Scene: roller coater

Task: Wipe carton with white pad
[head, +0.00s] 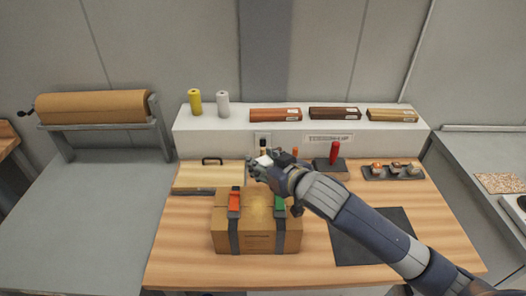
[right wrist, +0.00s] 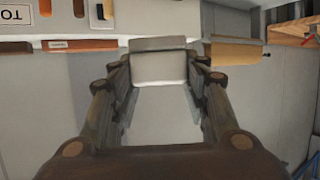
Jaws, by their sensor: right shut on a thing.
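The carton (head: 258,240) is a brown box with two dark straps, one with a red buckle and one with a green buckle, on the wooden table. My right gripper (head: 262,166) is above and behind the carton's top in the head view. It is shut on the white pad (head: 264,160), which also shows between the fingers in the right wrist view (right wrist: 160,68). The pad appears apart from the carton, though the exact gap is hard to tell. My right forearm crosses the table's right side. My left gripper is in neither view.
A cutting board (head: 205,177) with a black handle lies left behind the carton. A dark mat (head: 372,238) lies at the right, partly under my arm. A dark tray (head: 393,173) with small items sits back right. A white shelf (head: 225,139) holds rolls and boxes.

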